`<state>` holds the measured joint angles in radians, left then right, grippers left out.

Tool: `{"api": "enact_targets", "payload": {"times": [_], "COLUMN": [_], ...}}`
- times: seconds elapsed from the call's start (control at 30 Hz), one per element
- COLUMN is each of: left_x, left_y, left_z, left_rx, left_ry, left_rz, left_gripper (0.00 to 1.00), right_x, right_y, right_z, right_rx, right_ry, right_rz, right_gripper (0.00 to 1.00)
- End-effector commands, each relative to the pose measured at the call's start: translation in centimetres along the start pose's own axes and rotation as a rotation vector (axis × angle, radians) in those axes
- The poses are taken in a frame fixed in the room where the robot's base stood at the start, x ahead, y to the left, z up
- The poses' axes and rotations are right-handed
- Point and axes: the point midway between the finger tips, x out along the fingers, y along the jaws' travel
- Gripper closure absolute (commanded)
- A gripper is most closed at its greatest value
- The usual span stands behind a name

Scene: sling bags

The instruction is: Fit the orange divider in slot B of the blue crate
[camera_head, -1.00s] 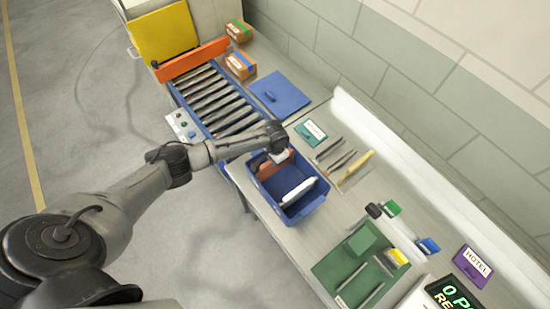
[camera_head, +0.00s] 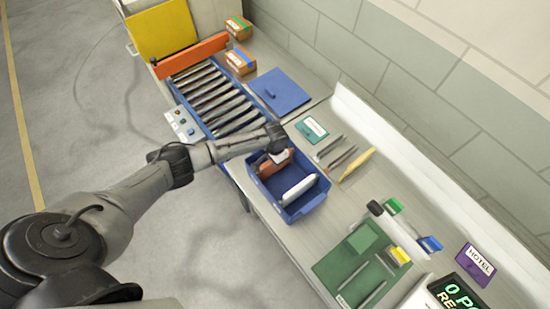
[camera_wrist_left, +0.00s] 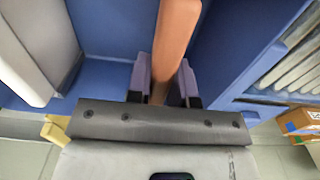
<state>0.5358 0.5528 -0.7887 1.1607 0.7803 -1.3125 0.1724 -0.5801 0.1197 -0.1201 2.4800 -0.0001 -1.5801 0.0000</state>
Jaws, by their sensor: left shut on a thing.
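The blue crate (camera_head: 292,212) stands on the bench just past the lower end of the roller conveyor. The orange divider (camera_head: 276,164) is inside the crate at its conveyor end. My left gripper (camera_head: 278,157) reaches down over the crate and is shut on the divider's upper edge. In the left wrist view the divider (camera_wrist_left: 177,40) runs between my two fingers (camera_wrist_left: 163,88). A white divider (camera_head: 298,190) stands across the crate's other part, apart from the orange one. I cannot read slot letters, and the divider's lower edge is hidden. My right gripper is not in view.
The roller conveyor (camera_head: 212,98) ends beside the crate, with an orange bar (camera_head: 192,57) across its far end. A blue lid-like panel (camera_head: 279,92), small cartons (camera_head: 240,61), hand tools (camera_head: 340,152) and a green mat (camera_head: 352,262) lie around on the bench.

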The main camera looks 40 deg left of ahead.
Motion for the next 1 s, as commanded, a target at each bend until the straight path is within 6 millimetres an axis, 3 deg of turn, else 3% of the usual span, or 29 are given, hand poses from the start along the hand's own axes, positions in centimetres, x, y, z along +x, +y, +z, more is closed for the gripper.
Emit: {"api": "enact_targets", "payload": {"times": [0.07, 0.1, 0.4, 0.73, 1.0], "left_x": [0.2, 0.1, 0.1, -0.4, -5.0], "left_y": [0.0, 0.0, 0.0, -0.1, -0.1], "left_z": [0.0, 0.0, 0.0, 0.0, -0.1], "left_rx": [0.0, 0.0, 0.0, 0.0, 0.002], "left_ry": [0.0, 0.001, 0.0, 0.0, 0.004], "left_rz": [0.0, 0.0, 0.0, -0.001, -0.001], "left_gripper": [1.0, 0.77, 0.49, 0.49, 0.49], "right_x": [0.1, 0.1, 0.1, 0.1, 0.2], "right_y": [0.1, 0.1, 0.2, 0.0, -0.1], "right_z": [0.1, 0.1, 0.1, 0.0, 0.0], "right_rx": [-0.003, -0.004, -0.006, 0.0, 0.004], "right_ry": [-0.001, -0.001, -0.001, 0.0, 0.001], "right_rz": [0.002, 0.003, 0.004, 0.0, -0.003], "right_gripper": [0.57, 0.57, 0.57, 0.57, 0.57]}}
